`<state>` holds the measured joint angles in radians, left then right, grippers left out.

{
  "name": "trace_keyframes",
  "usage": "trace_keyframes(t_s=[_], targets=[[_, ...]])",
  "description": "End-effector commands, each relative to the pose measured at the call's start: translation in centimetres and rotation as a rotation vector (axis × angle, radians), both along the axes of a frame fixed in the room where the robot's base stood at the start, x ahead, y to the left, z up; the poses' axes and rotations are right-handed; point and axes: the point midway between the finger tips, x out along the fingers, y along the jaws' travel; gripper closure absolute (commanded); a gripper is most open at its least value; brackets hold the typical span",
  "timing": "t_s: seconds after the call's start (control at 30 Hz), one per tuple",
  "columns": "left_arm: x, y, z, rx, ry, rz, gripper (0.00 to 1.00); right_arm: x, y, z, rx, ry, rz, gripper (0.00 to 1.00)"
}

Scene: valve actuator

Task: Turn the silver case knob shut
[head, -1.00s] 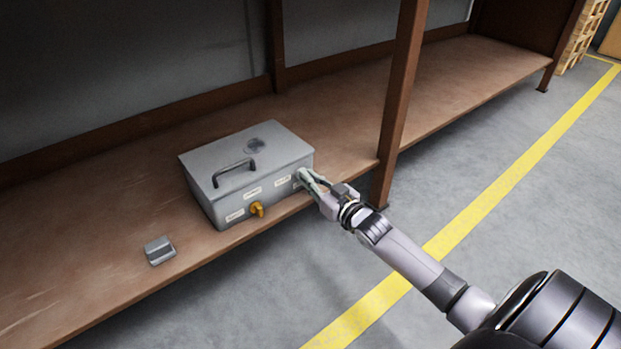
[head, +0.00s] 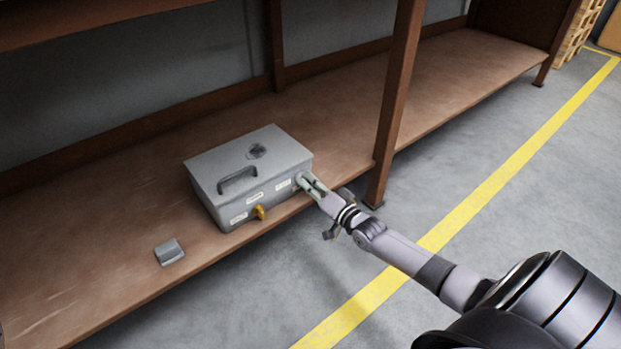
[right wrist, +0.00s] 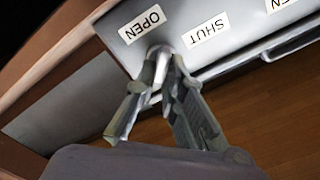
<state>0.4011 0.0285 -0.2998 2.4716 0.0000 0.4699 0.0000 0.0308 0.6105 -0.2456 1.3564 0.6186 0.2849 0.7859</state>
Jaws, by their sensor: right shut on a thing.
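The silver-grey case (head: 222,165) stands on the brown shelf, with its front face towards me. Its silver knob (right wrist: 157,52) is at the right end of the front face, mostly covered by my fingers. My right gripper (head: 308,186) is shut on this knob; in the right wrist view its two fingers (right wrist: 163,64) are on either side of it. An OPEN label (right wrist: 142,24) and a SHUT label (right wrist: 205,30) are on the case beside the knob. The knob's exact pointing is hard to tell. My left gripper is not in view.
A yellow knob (head: 260,212) is on the same front face, left of the silver one. A small grey block (head: 169,252) lies on the shelf (head: 90,270) at left. A brown post (head: 394,110) stands close right of my gripper. The floor in front is clear.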

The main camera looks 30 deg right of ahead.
Motion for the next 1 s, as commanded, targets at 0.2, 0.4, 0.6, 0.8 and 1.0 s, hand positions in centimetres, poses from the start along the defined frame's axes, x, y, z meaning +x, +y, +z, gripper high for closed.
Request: trace_keyframes(t_s=[0.2,0.4,0.6,0.8,1.0], targets=[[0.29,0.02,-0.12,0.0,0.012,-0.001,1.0,0.02,-0.21,-0.1,0.203,0.017,-0.001,1.0],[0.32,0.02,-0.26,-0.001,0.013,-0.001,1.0,0.01,-0.28,-0.36,0.388,0.031,-0.001,1.0],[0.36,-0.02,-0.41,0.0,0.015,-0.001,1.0,0.03,-0.34,-0.5,0.544,0.043,-0.001,1.0],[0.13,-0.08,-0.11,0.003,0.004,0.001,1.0,0.03,-0.32,-0.57,0.658,0.052,-0.002,1.0],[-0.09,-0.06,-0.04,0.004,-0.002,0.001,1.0,0.02,-0.32,-0.61,0.723,0.057,-0.001,1.0]])
